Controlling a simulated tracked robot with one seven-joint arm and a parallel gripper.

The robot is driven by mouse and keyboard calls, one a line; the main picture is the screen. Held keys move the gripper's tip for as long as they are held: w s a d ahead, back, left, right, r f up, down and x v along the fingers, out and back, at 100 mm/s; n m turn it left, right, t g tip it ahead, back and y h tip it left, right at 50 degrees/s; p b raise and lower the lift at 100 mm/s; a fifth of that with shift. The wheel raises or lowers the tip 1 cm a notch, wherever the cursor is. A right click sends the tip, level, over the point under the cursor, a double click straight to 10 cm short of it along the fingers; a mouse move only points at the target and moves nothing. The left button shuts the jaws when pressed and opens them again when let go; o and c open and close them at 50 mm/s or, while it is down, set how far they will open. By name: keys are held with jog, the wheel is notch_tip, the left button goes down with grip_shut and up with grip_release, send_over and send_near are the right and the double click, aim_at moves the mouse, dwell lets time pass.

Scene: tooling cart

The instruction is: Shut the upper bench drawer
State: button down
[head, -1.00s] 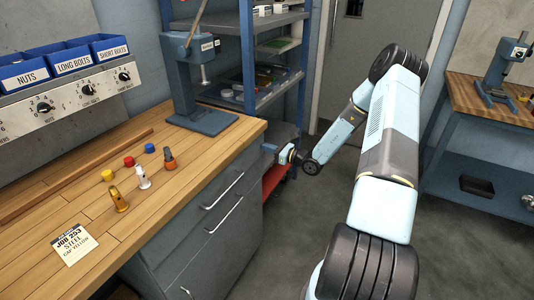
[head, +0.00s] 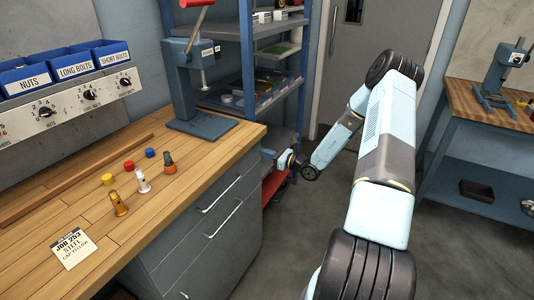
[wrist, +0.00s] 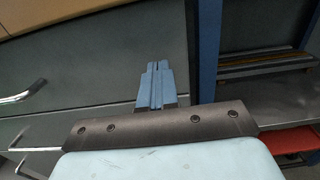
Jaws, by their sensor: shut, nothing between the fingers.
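The upper bench drawer (head: 237,188) is a grey front with a bar handle (head: 220,195), just under the wooden bench top. It looks about flush with the bench front; I cannot tell whether a small gap remains. My gripper (head: 266,152) is shut and empty, by the right end of the bench front in the head view. In the wrist view its blue fingers (wrist: 155,72) point at the grey front near its right edge, with a handle (wrist: 22,92) to the left. Whether the fingertips touch the front is unclear.
A lower drawer handle (head: 223,218) is below. A blue-post shelf rack (head: 246,60) stands just right of the bench, close to my gripper. Pegs and caps, a job card (head: 74,252) and a press (head: 190,90) are on the bench top (head: 130,215).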

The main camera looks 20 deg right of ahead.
jog(key=v, duration=1.2)
jog(key=shift+d, duration=0.5)
jog(key=s+a+r+n+g+h, duration=0.1)
jog(key=s+a+r+n+g, duration=0.6)
jog(key=r, duration=0.4)
jog(key=s+a+r+n+g+h, duration=0.1)
jog(key=s+a+r+n+g, duration=0.45)
jog(key=a+r+n, duration=0.35)
jog(key=s+d+r+n+t+h, duration=0.1)
jog(key=s+r+n+t+h, duration=0.1)
jog(key=s+r+n+h, duration=0.3)
jog(key=s+d+r+n+t+h, duration=0.1)
jog(key=s+r+n+t+h, duration=0.2)
jog(key=s+r, duration=1)
jog(key=s+n+h, duration=0.2)
jog(key=s+n, duration=0.1)
jog(key=shift+s, duration=0.4)
